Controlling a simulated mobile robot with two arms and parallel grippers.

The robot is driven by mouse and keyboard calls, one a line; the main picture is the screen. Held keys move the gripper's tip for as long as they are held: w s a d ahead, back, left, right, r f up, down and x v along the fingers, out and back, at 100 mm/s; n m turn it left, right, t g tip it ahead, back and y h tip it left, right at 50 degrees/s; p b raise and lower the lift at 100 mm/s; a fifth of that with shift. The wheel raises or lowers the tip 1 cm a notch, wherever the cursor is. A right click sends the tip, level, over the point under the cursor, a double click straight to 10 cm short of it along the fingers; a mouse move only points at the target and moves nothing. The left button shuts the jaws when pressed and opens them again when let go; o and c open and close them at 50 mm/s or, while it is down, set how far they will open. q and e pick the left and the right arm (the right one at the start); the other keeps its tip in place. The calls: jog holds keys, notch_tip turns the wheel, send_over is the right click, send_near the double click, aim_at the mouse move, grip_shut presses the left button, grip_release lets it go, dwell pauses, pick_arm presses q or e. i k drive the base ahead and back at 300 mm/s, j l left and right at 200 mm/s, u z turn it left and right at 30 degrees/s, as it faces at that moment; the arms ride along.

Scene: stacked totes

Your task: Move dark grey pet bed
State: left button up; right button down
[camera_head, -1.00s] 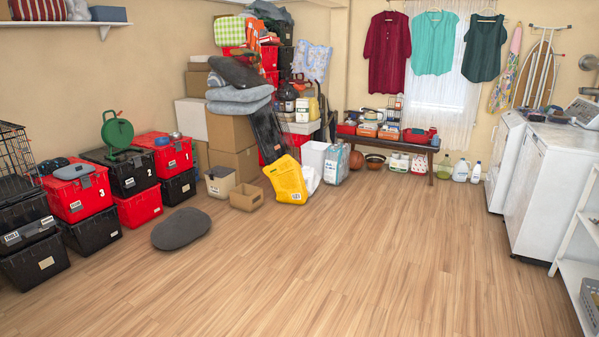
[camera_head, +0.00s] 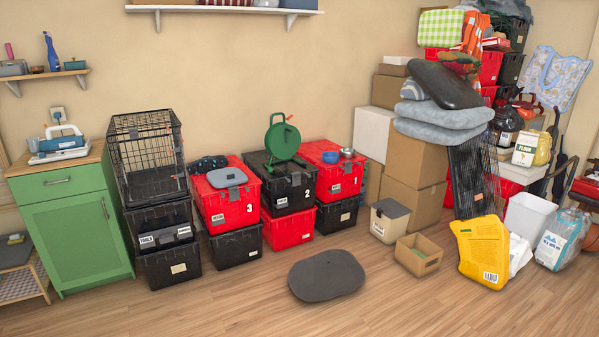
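A dark grey oval pet bed (camera_head: 326,275) lies flat on the wood floor, in front of the stacked totes. Nothing rests on it and nothing touches it. Another dark grey cushion (camera_head: 446,84) lies tilted on top of light grey cushions (camera_head: 443,121) on the cardboard box pile at the right. Neither of my grippers is in the head view.
Red and black totes (camera_head: 230,205) stand stacked along the wall behind the pet bed. A green cabinet (camera_head: 78,235) stands at the left. A small open box (camera_head: 418,254) and a yellow bag (camera_head: 481,250) sit at the right. Floor before the bed is clear.

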aim_at(328, 275)
jog(key=i+l+u, duration=0.1)
jog(key=i+u, duration=0.15)
jog(key=i, duration=1.9)
